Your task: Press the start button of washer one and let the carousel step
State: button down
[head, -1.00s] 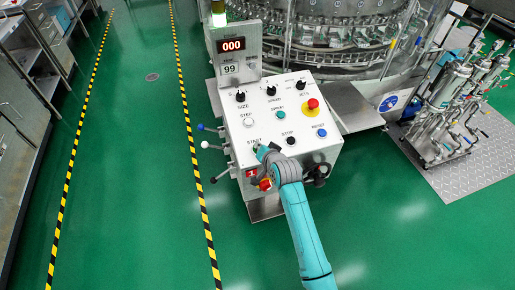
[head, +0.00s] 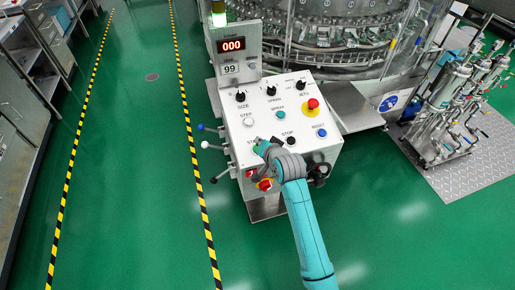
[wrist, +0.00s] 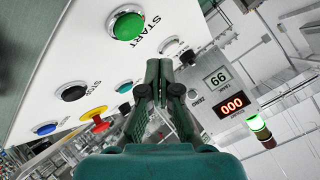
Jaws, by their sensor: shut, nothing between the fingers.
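The green START button (wrist: 127,25) sits on the white sloped panel (head: 301,108) and shows in the wrist view beside its START label. The carousel (head: 340,42) stands behind the panel. The red display (head: 232,45) reads 000, and the one below it (head: 230,68) reads 99.
The black STOP button (head: 291,141), blue button (head: 321,133) and red emergency stop (head: 313,104) are close to my gripper. Levers (head: 212,146) stick out at the panel's left. A steel pump unit (head: 440,110) stands at right. Green floor (head: 130,200) is clear at left.

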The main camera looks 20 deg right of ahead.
jog(key=shift+s+r, duration=0.2)
jog(key=shift+r, duration=0.4)
jog(key=shift+s+r, duration=0.15)
jog(key=shift+r, duration=0.4)
jog(key=shift+f, duration=0.1)
jog(key=s+f+n+t, duration=0.15)
jog(key=s+f, duration=0.35)
jog(key=s, duration=0.9)
jog(key=s+f+n, duration=0.2)
jog(key=s+f, duration=0.2)
jog(key=s, duration=1)
jog(key=s+r+n, duration=0.1)
jog(key=s+r, duration=0.3)
jog(key=s, duration=0.4)
jog(key=s+r+n, duration=0.2)
jog(key=s+r, duration=0.2)
jog(key=s, duration=0.4)
jog(key=s+r+n+t+h, duration=0.1)
jog(key=s+r, duration=0.3)
jog(key=s, duration=0.4)
jog(key=shift+s+r, duration=0.25)
